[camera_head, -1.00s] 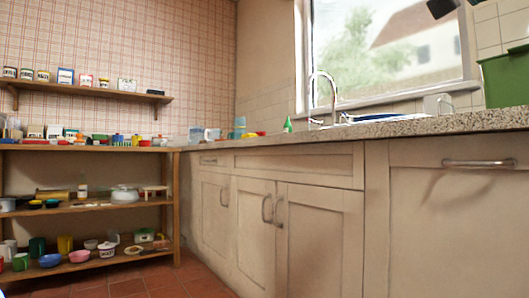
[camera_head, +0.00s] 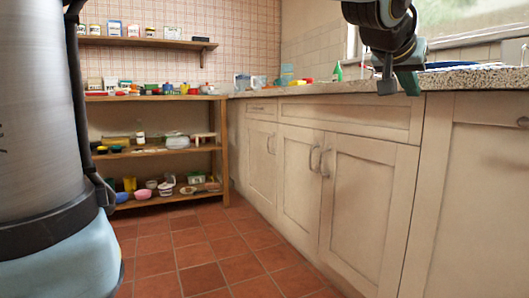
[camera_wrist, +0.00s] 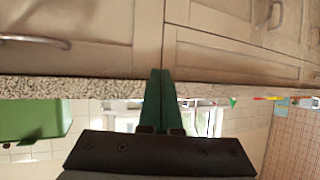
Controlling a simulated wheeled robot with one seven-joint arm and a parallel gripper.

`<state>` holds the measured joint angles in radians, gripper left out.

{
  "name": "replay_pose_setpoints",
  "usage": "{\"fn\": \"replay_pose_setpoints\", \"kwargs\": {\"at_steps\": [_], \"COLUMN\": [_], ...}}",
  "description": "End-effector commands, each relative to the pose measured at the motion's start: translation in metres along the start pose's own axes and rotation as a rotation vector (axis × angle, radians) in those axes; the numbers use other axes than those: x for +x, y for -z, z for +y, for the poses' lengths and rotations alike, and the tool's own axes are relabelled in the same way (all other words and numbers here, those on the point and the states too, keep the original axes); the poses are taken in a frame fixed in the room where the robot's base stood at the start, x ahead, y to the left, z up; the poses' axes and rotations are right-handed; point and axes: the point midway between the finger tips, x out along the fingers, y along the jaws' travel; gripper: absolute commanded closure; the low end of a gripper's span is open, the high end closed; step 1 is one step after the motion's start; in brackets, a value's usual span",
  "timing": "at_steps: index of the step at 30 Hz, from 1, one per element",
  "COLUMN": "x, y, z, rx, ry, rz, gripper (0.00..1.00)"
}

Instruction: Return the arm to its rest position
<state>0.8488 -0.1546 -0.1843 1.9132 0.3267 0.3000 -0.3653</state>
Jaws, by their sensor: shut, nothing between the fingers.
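My gripper (camera_head: 398,84) hangs at the upper right of the head view, in front of the counter's edge, with its tips pointing down. In the wrist view my gripper (camera_wrist: 159,97) shows its two green fingers pressed together with nothing between them. The wrist view is upside down, with the counter edge and cabinet doors behind the fingers. A large grey and light blue part of my arm fills the left side of the head view.
The granite counter (camera_head: 462,80) runs above beige cabinets (camera_head: 365,190). A wooden shelf unit (camera_head: 168,153) with several dishes stands at the back left. A green box (camera_wrist: 30,120) shows in the wrist view. The tiled floor (camera_head: 195,250) is clear.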

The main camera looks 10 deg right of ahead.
Motion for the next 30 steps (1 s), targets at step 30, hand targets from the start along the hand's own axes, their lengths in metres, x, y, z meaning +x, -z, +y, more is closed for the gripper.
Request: {"fn": "replay_pose_setpoints", "kwargs": {"at_steps": [30], "x": [-0.163], "y": [-0.401], "z": [-0.256], "rx": [-0.716], "ry": [0.474], "rz": [-0.917], "gripper": [1.0]}}
